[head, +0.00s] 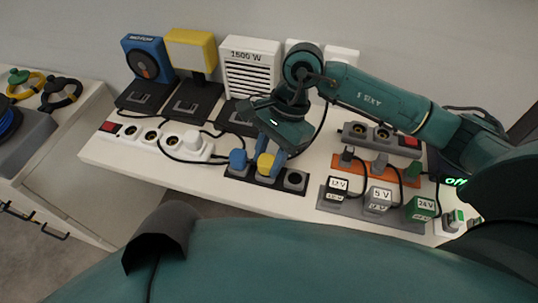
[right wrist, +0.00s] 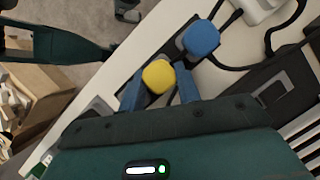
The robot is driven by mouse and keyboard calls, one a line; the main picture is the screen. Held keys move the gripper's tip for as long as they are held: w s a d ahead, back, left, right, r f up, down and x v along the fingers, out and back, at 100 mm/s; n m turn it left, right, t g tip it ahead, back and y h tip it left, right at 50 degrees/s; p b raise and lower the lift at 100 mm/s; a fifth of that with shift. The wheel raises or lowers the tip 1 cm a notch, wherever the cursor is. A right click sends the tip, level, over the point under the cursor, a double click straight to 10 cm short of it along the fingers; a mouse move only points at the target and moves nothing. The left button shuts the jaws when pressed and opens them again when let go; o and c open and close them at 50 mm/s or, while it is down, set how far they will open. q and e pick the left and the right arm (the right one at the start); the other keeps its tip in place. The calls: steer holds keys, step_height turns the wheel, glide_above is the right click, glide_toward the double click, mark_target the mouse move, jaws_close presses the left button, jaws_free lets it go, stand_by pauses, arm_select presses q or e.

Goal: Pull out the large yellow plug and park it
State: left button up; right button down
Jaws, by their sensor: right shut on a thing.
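The large yellow plug (head: 265,164) is at the middle place of a black socket strip (head: 291,190) on the white table. My right gripper (head: 271,152) comes down from above and is shut on the plug. The right wrist view shows the yellow plug (right wrist: 158,77) between the two blue fingers (right wrist: 158,92). I cannot tell whether it is fully seated. A blue plug (head: 238,160) stands close on the left of it, also seen in the right wrist view (right wrist: 200,38). The strip's right socket (head: 295,178) is empty. My left gripper is not in view.
A white power strip (head: 150,134) with a white plug (head: 193,140) lies to the left. An orange strip (head: 375,168) and labelled adapters (head: 378,199) are on the right. A yellow lamp (head: 191,50) and a 1500 W heater (head: 250,68) stand behind. Black cables cross the table.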

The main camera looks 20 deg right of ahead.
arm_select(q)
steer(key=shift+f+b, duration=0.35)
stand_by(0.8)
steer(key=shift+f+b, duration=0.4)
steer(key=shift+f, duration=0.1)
arm_select(e)
steer(key=shift+f, duration=0.3)
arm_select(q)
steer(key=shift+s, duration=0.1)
arm_select(e)
steer(key=c, duration=0.9)
jaws_free()
steer(key=shift+w+d+r, duration=0.2)
steer(key=shift+d+r, duration=0.1)
steer(key=shift+r, duration=0.35)
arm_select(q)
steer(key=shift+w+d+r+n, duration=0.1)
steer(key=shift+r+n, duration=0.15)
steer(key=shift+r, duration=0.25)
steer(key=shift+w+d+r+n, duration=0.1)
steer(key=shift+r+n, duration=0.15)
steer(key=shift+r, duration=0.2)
arm_select(e)
steer(key=v, duration=1.1)
steer(key=shift+r, duration=0.4)
